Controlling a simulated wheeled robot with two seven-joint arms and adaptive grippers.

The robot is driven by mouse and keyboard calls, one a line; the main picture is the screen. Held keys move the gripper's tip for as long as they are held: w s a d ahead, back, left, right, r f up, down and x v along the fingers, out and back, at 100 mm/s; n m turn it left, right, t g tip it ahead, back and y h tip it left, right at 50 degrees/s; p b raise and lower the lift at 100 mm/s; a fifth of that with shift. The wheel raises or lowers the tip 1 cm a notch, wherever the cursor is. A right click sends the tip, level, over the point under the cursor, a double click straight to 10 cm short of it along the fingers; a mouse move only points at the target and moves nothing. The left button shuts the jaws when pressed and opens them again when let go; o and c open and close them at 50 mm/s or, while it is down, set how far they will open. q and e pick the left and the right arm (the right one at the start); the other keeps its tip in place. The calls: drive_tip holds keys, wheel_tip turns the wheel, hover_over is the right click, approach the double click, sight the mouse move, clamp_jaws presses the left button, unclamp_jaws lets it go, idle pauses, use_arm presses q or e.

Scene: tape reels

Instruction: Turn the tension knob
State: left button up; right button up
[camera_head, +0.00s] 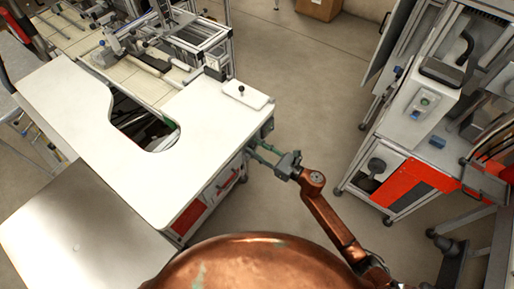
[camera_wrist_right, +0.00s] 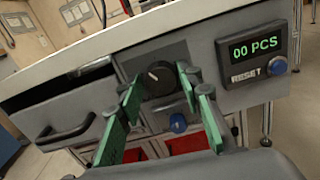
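A round black knob with a white pointer line (camera_wrist_right: 158,78) sits on the grey front panel (camera_wrist_right: 195,52) of the bench in the right wrist view; it appears to be the tension knob. My right gripper (camera_wrist_right: 161,86) is open. Its green fingers show on either side of the black knob, with no clear contact. In the head view the right gripper (camera_head: 254,149) reaches to the right-hand side of the white-topped bench (camera_head: 205,105); the knob is hidden there. My left gripper is not in view.
A smaller blue knob (camera_wrist_right: 178,123) is just below the black one. A counter display (camera_wrist_right: 257,50) reading 00 PCS, with a blue reset button (camera_wrist_right: 277,66), is to the right. A drawer handle (camera_wrist_right: 68,131) is at left. Open floor (camera_head: 300,100) lies right of the bench.

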drive_tip(key=c, duration=0.6)
drive_tip(key=shift+d, duration=0.15)
drive_tip(key=shift+c, duration=0.7)
